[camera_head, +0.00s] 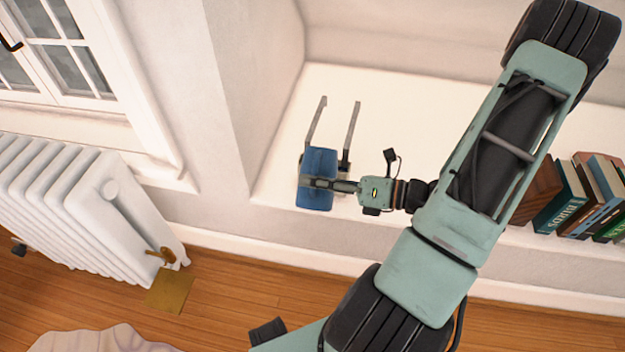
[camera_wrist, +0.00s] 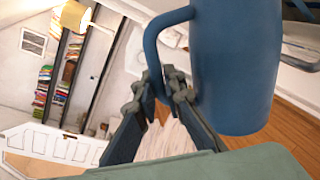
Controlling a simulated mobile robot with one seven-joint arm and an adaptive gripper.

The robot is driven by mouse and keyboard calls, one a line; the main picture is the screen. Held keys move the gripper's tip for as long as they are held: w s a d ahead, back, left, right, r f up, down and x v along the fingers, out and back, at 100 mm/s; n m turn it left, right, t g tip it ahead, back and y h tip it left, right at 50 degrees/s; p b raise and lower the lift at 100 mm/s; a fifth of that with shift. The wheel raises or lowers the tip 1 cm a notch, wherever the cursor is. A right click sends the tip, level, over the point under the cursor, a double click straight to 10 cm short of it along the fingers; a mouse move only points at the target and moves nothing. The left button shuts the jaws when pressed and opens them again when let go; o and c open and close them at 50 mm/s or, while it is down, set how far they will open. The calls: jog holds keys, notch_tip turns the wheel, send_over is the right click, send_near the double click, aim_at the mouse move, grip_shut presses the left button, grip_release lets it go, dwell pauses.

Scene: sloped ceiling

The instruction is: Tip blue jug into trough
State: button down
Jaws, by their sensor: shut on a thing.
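The blue jug (camera_head: 318,164) is in my gripper (camera_head: 322,184), over the white ledge in the head view. In the wrist view the jug (camera_wrist: 236,70) fills the upper right, and its rim is out of frame. My gripper (camera_wrist: 165,88) is shut at the lower part of the jug's looped handle (camera_wrist: 152,45). I cannot tell how far the jug is tilted. Two grey bars (camera_head: 317,120) stick out beyond the jug on the ledge. They may belong to the trough, whose body I cannot make out behind the jug and gripper.
The white ledge (camera_head: 400,100) is bare around the bars. Several books (camera_head: 590,195) stand on it at the right, partly behind my arm. A wall corner stands left of the ledge. A white radiator (camera_head: 80,205) is under the window, above the wooden floor (camera_head: 230,290).

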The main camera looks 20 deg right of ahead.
aim_at(315, 163)
jog(key=shift+w+d+r+m+p, duration=0.25)
jog(key=shift+w+r+m+p, duration=0.2)
jog(key=shift+r+m+p, duration=0.2)
dwell(0.4)
jog(key=shift+w+d+r+m+g+p, duration=0.3)
jog(key=shift+r+p, duration=0.25)
jog(key=shift+p, duration=0.6)
jog(key=shift+w+d+r+m+g+p, duration=0.15)
jog(key=shift+w+r+m+p, duration=0.3)
jog(key=shift+p, duration=0.7)
dwell(1.2)
jog(key=shift+w+d+r+m+g+y+p, duration=0.15)
jog(key=shift+w+d+r+m+p, duration=0.3)
jog(key=shift+p, duration=0.55)
jog(key=shift+w+d+r+m+g+y+p, duration=0.2)
jog(key=shift+r+p, duration=0.35)
jog(key=shift+p, duration=0.45)
dwell(1.3)
